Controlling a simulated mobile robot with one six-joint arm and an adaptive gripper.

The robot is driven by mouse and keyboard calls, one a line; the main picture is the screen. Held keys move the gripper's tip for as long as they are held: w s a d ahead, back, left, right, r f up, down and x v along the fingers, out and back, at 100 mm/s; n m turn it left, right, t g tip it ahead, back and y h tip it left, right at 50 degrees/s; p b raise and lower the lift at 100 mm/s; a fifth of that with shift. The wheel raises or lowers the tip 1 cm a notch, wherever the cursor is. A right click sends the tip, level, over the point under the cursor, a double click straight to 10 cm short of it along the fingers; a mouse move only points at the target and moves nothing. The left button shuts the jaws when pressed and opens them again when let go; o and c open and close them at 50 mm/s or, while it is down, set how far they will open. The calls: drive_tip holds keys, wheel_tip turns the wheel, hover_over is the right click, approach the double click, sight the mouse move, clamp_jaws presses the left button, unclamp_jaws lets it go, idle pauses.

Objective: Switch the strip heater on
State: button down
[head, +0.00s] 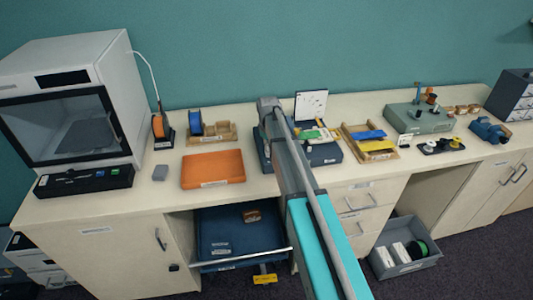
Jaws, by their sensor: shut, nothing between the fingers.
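My arm reaches up from the bottom of the head view over the bench, and its grey far end (268,104) is above the back of the bench. My gripper's fingers do not show; the arm hides them or they are too small to make out. I cannot tell for sure which device is the strip heater. A dark blue-grey unit (322,156) stands partly behind my arm, with small green and yellow pieces on top and a white panel behind. A grey-green box (432,122) with orange parts stands farther right. No switch position is readable.
A white enclosed machine (110,75) stands at the left, with a black tray (85,181) before it. An orange case (213,168), a wooden tray (355,150) and a blue clamp-like tool (488,130) sit on the bench. A grey bin (405,263) is on the floor.

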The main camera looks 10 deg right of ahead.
sight(268, 153)
drive_tip(key=shift+r+p, duration=3)
drive_tip(key=shift+r, duration=0.2)
drive_tip(key=shift+s, duration=0.45)
drive_tip(key=s+m, duration=0.6)
drive_tip(key=s, duration=2.2)
drive_tip(key=shift+a, duration=0.35)
drive_tip(key=shift+s+a, duration=0.1)
